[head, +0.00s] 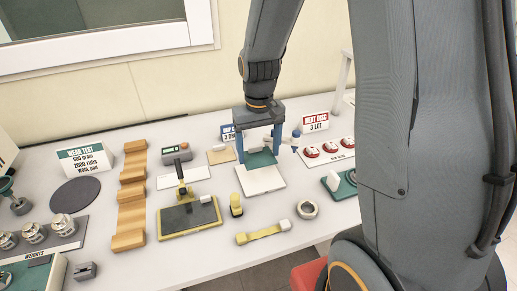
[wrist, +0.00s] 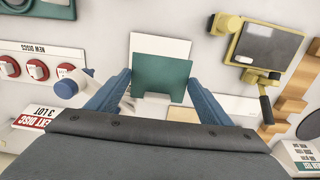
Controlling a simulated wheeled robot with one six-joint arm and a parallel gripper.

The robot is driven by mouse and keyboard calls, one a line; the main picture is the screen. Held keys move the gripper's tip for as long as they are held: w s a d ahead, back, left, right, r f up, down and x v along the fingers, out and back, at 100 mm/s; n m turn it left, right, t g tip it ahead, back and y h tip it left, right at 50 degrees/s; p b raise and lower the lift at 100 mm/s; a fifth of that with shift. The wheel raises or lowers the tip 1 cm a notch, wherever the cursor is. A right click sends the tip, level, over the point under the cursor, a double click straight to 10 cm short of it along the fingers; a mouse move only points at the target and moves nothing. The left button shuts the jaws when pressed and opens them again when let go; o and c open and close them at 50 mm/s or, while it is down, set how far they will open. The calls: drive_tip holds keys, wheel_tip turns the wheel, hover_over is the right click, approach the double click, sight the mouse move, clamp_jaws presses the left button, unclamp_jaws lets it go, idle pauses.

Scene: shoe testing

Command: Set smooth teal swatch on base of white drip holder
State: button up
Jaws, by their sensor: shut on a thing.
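The smooth teal swatch (head: 262,158) is held by its sides between the fingers of my gripper (head: 261,150). It also fills the space between the fingertips (wrist: 162,82) in the wrist view, where the swatch (wrist: 160,76) looks flat and square. The white drip holder's base (head: 264,181) lies directly below and in front of it. In the wrist view the base (wrist: 153,44) shows beyond the swatch, which overlaps part of it. I cannot tell whether the swatch touches the base.
A blue-and-white bottle (head: 296,140) stands just right of my gripper. A yellow-framed rub device (head: 188,217) and a small yellow piece (head: 236,205) are left and front. A tape-like ring (head: 307,209) is front right. Red discs (head: 330,147) sit at the right.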

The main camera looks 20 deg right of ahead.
sight(259, 158)
drive_tip(key=shift+f+b, duration=1.5)
drive_tip(key=shift+f, duration=1.35)
drive_tip(key=shift+p, duration=0.7)
drive_tip(key=shift+f+b, duration=0.6)
drive_tip(key=shift+f, duration=0.55)
drive_tip(key=o, duration=1.1)
drive_tip(key=shift+r, duration=0.1)
drive_tip(key=shift+r+b, duration=0.85)
drive_tip(key=shift+r, duration=3.05)
drive_tip(key=shift+t, duration=0.7)
drive_tip(key=s+f+b, duration=0.1)
drive_tip(key=s, duration=0.2)
drive_tip(key=s+f, duration=0.1)
drive_tip(key=s, duration=0.2)
drive_tip(key=s+f+b, duration=0.1)
drive_tip(key=s, duration=0.2)
drive_tip(key=shift+s+b, duration=0.2)
drive_tip(key=shift+b, duration=0.15)
